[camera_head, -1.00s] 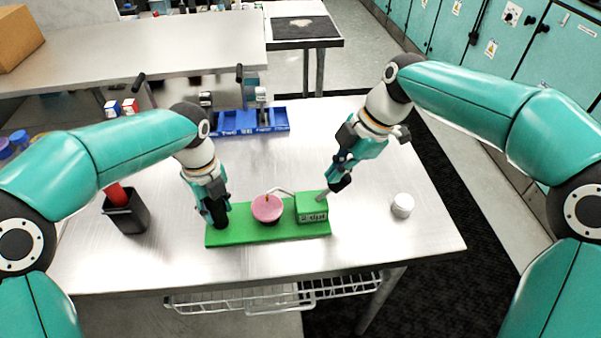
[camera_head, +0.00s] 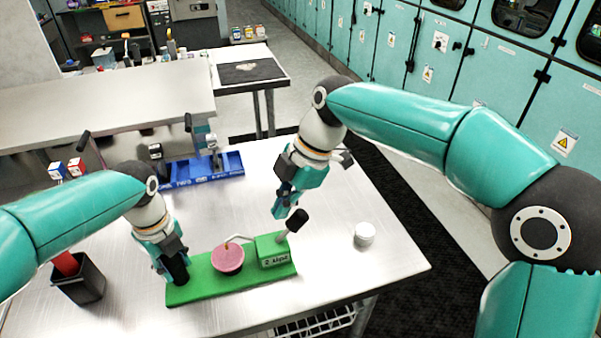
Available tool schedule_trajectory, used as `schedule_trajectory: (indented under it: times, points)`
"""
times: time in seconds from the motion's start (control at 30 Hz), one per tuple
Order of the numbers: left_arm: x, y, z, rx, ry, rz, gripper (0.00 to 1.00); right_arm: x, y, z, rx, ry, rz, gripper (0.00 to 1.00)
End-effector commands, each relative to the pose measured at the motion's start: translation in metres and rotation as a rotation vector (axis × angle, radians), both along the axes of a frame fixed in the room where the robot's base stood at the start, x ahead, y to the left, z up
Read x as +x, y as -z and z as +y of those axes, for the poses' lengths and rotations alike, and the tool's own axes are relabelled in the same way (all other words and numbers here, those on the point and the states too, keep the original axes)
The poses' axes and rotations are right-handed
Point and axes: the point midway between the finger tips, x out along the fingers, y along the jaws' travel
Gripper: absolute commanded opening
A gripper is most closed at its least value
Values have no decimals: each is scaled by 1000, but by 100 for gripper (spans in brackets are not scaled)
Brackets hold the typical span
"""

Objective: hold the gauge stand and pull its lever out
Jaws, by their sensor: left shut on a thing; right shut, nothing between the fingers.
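The gauge stand is a green base (camera_head: 215,288) with a round pink gauge (camera_head: 228,259) and a green box (camera_head: 270,251) bearing a white label. Its lever (camera_head: 291,222), a grey rod with a black knob, leans up and to the right from the box's right end. My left gripper (camera_head: 178,268) is low at the left end of the base, shut on the gauge stand; its fingertips partly hide what it grips. My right gripper (camera_head: 280,212) is shut and empty, just above and left of the black knob in the picture; whether it touches the knob is unclear.
A white round container (camera_head: 364,234) stands right of the stand. A black bin (camera_head: 80,286) with a red item stands at the left. A blue tray (camera_head: 190,176) lies at the back of the metal table. The table's right side (camera_head: 390,260) is mostly clear.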

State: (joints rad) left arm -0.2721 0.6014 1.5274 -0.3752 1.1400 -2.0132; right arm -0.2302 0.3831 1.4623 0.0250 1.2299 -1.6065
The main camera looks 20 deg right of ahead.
Motion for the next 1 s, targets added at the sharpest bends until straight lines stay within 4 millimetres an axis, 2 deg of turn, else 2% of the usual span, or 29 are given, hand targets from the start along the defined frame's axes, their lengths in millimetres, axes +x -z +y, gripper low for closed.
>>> schedule_trajectory:
  times: [0.03,0.2,0.4,0.6,0.93,0.97,1.0]
  points:
    - [0,0,0,-1,0,1,0,1,-13,-9,2,8,-9,0]
    - [0,0,-1,-2,0,1,0,-1,-45,-25,3,7,-7,0]
    - [0,0,-1,-3,0,0,0,-3,-71,-38,3,5,-4,0]
    - [0,0,-1,-4,0,0,0,-5,-80,-42,2,4,-2,0]
    - [0,0,-2,-5,0,0,0,-5,-80,-42,2,4,-1,0]
    - [0,0,-2,-5,0,0,38,-5,-80,-42,2,4,-1,0]
    - [0,0,-2,-4,0,-1,44,-5,-79,-42,2,4,-1,0]
